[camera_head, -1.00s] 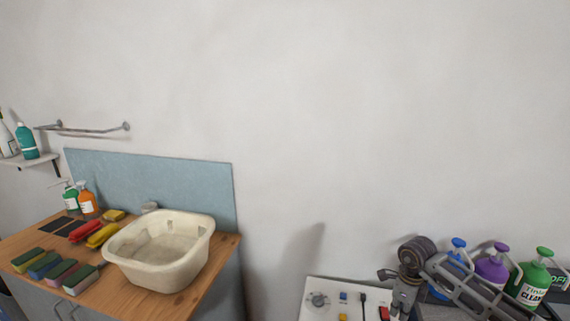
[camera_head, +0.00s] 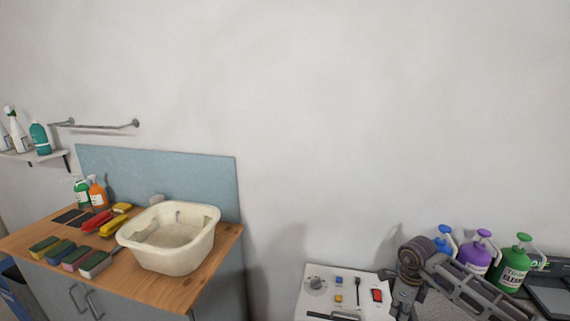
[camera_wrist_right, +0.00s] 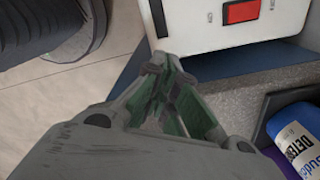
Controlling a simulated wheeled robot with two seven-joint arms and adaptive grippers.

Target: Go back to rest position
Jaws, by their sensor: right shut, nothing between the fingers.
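My right arm reaches in from the lower right of the head view, and my right gripper (camera_head: 402,308) hangs at the bottom edge beside the white control panel (camera_head: 318,301). In the right wrist view my right gripper (camera_wrist_right: 163,75) has its green-lined fingers closed together, with nothing between them. The tips are near the lower edge of the panel (camera_wrist_right: 190,30), which carries a red switch (camera_wrist_right: 241,11); the switch also shows in the head view (camera_head: 377,295). I cannot tell whether the fingers touch the panel. My left gripper is not in view.
Blue (camera_head: 445,240), purple (camera_head: 477,253) and green (camera_head: 515,263) bottles stand behind my right arm. At left, a wooden counter (camera_head: 205,270) holds a cream basin (camera_head: 172,258), sponges and spray bottles.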

